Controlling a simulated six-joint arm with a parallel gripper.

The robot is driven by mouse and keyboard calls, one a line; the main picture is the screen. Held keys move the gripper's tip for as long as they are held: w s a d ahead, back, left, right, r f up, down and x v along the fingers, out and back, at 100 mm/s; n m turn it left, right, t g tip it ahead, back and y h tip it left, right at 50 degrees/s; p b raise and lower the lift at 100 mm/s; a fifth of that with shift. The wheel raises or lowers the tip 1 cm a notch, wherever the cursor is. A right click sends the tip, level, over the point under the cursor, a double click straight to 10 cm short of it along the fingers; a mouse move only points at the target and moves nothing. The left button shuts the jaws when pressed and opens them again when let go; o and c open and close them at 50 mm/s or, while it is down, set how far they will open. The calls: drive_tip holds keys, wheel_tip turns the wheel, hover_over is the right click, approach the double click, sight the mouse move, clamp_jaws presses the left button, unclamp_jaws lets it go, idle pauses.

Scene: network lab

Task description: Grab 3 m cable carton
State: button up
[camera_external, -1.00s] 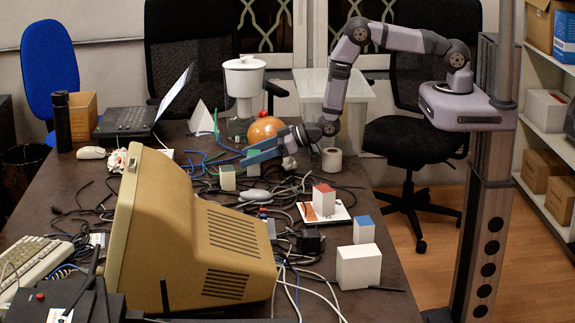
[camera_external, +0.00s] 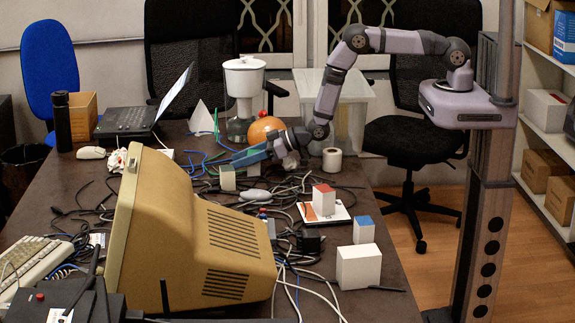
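Several small cartons stand on the table, and I can read no length label on any, so I cannot tell which is the 3 m cable carton. A pale carton with a greenish top (camera_external: 227,178) stands nearest my gripper. A red-topped carton (camera_external: 323,200) stands on a white sheet. A blue-topped carton (camera_external: 363,230) and a larger plain white carton (camera_external: 358,268) are at the front right. My gripper (camera_external: 243,158), with blue fingers, is low over the cables, just above and right of the greenish-topped carton. The finger gap is too small to make out.
Tangled cables (camera_external: 270,190) cover the middle of the table (camera_external: 385,300). A big beige monitor (camera_external: 190,235) blocks the front left. An orange ball (camera_external: 264,130), a white tape roll (camera_external: 332,159) and a white-topped jug (camera_external: 244,85) stand near my arm.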

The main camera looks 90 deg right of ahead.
drive_tip(key=shift+r, duration=0.1)
drive_tip(key=shift+c, duration=0.2)
drive_tip(key=shift+r+b, duration=1.2)
drive_tip(key=shift+r, duration=3.75)
drive_tip(key=shift+a, duration=0.1)
